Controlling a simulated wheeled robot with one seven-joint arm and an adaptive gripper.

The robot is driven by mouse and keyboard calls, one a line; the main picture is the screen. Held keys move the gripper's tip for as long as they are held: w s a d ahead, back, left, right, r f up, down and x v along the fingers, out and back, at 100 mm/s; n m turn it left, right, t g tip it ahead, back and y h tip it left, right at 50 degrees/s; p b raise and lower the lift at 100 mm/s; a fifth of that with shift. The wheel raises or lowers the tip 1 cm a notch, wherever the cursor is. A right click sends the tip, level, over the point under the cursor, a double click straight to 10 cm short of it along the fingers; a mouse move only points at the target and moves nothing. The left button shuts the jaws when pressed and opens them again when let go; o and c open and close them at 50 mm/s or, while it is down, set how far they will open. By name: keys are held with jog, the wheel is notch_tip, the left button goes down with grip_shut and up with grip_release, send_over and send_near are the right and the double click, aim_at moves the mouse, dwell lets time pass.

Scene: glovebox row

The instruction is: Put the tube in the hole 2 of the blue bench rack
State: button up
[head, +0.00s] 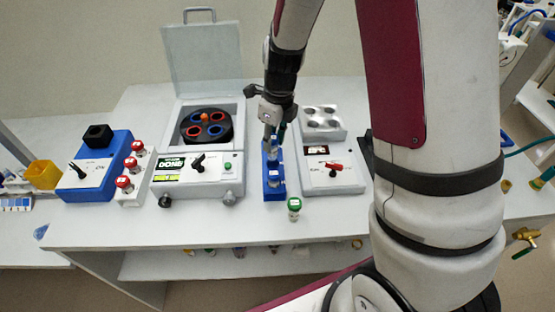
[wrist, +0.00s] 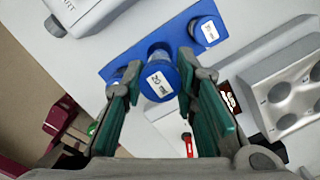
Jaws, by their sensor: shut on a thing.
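The narrow blue bench rack (head: 267,193) stands upright on the white bench. It also shows in the wrist view (wrist: 179,34). My gripper (head: 270,133) points down above the rack. In the wrist view its green-padded fingers (wrist: 160,100) are shut on a blue-capped tube (wrist: 159,81) with a white label. That tube overlaps the middle of the rack in this view; I cannot tell whether its lower end is inside a hole. Another blue-capped labelled tube (wrist: 206,31) sits at one end of the rack. The other end is partly hidden by a finger.
A green-capped tube (head: 294,207) stands just in front of the rack. A centrifuge with open lid (head: 203,60) is to the left, and a grey device with a red switch (head: 333,180) is close on the right. Red-capped tubes (head: 124,182) stand farther left.

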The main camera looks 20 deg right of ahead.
aim_at(273, 155)
jog(key=shift+f, duration=2.95)
jog(key=shift+f, duration=0.2)
jog(key=o, duration=1)
